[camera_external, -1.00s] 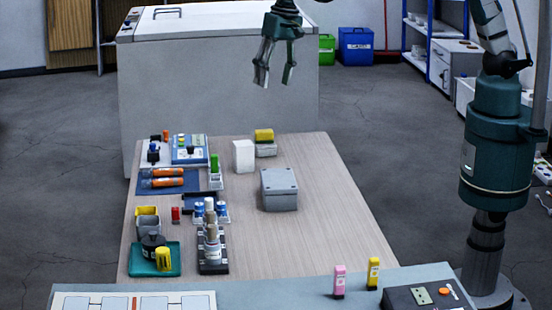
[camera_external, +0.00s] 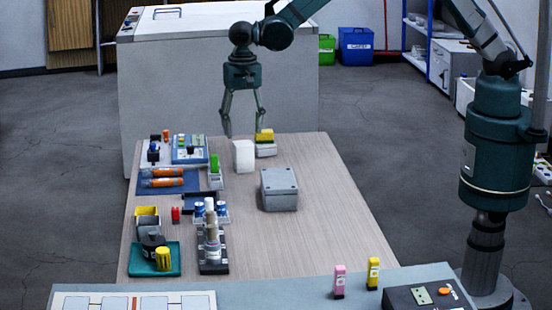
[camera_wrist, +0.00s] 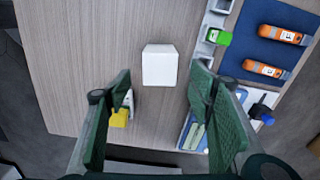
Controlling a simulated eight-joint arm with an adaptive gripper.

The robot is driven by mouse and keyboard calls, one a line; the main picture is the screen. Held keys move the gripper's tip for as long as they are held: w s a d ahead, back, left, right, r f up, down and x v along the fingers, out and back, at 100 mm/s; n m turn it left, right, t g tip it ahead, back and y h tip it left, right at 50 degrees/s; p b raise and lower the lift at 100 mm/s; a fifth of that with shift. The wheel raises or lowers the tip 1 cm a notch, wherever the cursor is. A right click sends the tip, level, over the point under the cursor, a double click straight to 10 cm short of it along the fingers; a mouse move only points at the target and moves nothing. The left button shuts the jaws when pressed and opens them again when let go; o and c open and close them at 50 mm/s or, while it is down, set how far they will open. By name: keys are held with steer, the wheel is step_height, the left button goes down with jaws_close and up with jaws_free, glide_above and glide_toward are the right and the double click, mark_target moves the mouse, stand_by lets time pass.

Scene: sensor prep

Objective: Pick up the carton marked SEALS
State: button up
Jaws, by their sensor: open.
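A plain white box (camera_external: 243,157) stands upright near the far end of the wooden table; it also shows in the wrist view (camera_wrist: 160,65). No SEALS marking is readable on it or on anything else, so I cannot tell for sure that it is the carton. My gripper (camera_external: 245,130) points down above the far end of the table, its two fingers apart and nothing between them. In the wrist view, the white box lies beyond and between the fingertips (camera_wrist: 160,85), not gripped. The box's far side is hidden.
A yellow-topped item (camera_external: 264,136) stands close behind the white box, to its right. A green-topped item (camera_external: 214,163) in a holder is to its left. A grey lidded box (camera_external: 279,190) stands nearer the front. The table's right side is mostly clear.

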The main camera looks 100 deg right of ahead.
mark_target(243, 143)
steer(key=shift+f, duration=0.15)
steer(key=shift+f, duration=1.3)
steer(key=shift+f+b, duration=0.65)
steer(key=shift+f, duration=1.95)
steer(key=c, duration=1)
